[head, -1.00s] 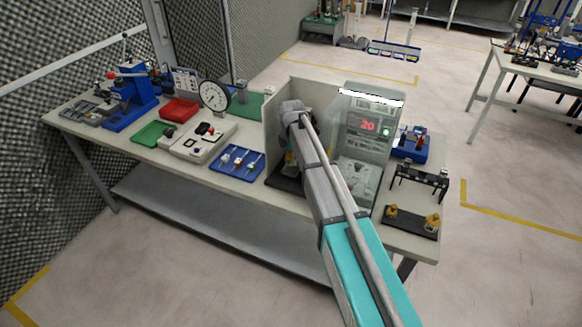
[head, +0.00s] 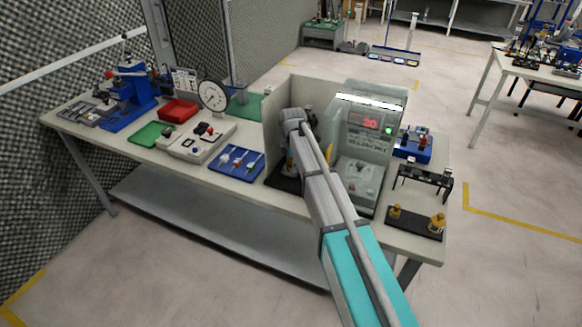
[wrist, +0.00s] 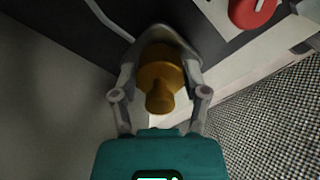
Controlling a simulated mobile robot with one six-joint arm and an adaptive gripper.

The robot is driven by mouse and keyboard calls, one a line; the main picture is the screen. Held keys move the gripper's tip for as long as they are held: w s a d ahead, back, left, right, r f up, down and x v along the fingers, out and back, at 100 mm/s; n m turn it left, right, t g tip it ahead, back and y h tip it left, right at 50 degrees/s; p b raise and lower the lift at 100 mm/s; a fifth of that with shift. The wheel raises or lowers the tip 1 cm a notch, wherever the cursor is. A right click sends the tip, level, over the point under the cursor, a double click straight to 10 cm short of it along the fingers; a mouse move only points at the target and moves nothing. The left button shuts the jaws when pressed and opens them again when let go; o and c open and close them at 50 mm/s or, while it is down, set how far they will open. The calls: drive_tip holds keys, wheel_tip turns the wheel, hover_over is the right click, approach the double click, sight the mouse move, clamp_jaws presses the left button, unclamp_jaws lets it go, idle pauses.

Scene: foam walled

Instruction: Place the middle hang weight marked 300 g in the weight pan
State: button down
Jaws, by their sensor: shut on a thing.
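A brass hang weight (wrist: 160,76) with a narrow knob sits between the fingers of my gripper (wrist: 160,82) in the wrist view. The gripper is shut on it. Its 300 g marking is not readable. A grey curved rim shows just beyond the weight; I cannot tell whether it is the weight pan or part of the fingers. In the head view my arm reaches into the bay beside the display unit (head: 363,140), and the arm and panels mostly hide the gripper. Two brass weights (head: 437,223) stand at the ends of a black rack (head: 415,223), with its middle empty.
A beige panel (head: 283,115) closes the bay's left side, and the lit display unit stands close at right. A blue tray (head: 236,163), a dial gauge (head: 213,95), a red bin (head: 178,110) and a black stand (head: 424,180) share the bench.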

drive_tip(key=shift+f, duration=0.1)
drive_tip(key=shift+c, duration=0.5)
unclamp_jaws()
drive_tip(key=shift+r, duration=0.2)
wheel_tip(320, 180, up, 12)
drive_tip(key=p, duration=1.2)
idle(0.6)
